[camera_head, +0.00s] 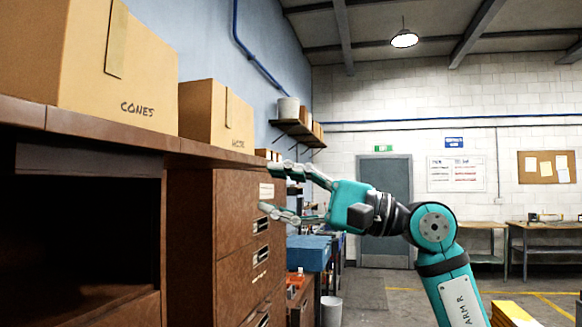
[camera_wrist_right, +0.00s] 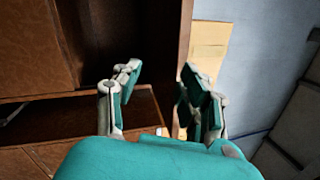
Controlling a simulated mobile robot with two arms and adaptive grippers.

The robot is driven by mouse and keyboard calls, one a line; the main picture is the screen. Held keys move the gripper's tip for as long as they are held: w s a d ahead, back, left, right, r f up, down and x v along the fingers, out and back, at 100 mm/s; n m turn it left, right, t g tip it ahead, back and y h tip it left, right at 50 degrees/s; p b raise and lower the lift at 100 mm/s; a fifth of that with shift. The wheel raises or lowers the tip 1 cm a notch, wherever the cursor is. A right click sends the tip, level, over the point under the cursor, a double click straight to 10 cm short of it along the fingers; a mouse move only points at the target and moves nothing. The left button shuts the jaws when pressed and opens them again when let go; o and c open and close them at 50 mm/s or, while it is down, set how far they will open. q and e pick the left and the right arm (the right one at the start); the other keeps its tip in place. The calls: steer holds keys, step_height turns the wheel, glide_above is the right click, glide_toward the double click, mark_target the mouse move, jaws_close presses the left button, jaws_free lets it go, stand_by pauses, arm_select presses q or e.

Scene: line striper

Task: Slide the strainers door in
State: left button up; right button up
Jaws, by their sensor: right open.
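My right gripper (camera_head: 285,190) reaches in from the right, open and empty, with its fingers pointing left toward the brown cabinet front (camera_head: 236,213). In the right wrist view the gripper (camera_wrist_right: 155,95) has its fingers wide apart, with a dark open compartment (camera_wrist_right: 112,35) and a brown cabinet edge (camera_wrist_right: 176,85) beyond them. In the head view a dark panel (camera_head: 90,161) lies under the cabinet top, above an open compartment (camera_head: 75,235). I cannot read a strainers label, nor tell for sure which panel is that door. My left gripper is out of view.
A box marked CONES (camera_head: 140,80) and a smaller box (camera_head: 205,115) stand on the cabinet top. Workbenches (camera_head: 543,240) line the back wall.

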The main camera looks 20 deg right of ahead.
mark_target(230, 158)
steer(key=s+r+n+t, duration=0.1)
steer(key=s+r+n, duration=0.1)
steer(key=s+r, duration=0.1)
steer(key=shift+h, duration=0.5)
steer(key=p+x, duration=0.4)
steer(key=x, duration=0.4)
steer(key=shift+x, duration=0.85)
jaws_close()
